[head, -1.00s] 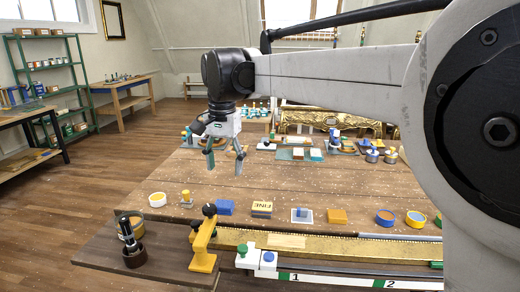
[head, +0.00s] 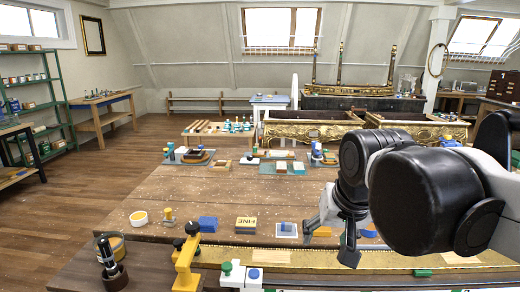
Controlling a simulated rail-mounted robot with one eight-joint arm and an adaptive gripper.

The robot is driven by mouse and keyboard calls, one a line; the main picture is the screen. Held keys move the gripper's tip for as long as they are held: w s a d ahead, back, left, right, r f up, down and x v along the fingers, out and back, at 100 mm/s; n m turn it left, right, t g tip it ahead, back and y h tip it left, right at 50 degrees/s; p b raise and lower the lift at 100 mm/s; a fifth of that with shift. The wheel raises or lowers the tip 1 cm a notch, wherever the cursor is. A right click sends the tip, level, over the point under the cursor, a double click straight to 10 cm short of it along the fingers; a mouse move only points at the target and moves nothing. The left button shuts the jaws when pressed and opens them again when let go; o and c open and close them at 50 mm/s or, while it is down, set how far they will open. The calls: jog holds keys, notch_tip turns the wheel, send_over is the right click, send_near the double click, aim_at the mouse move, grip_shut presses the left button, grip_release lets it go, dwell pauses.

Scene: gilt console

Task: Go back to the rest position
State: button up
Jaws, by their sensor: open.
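My gripper (head: 330,238) is at the right of the head view, below my folded black arm joints. Its fingers are apart and nothing shows between them. It hangs over the right front part of the wooden table (head: 150,195), near the gilded rail (head: 310,257). The arm hides part of the table's right side and some items there. I cannot tell the exact height of the fingers above the table.
The table's left middle is mostly clear.

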jog(key=s+d+f+t, duration=0.2)
jog(key=s+d+f, duration=0.4)
jog(key=s+f, duration=0.2)
jog(key=shift+s+d+n+h, duration=0.35)
jog(key=shift+s+n+h, duration=0.05)
jog(key=shift+s, duration=0.15)
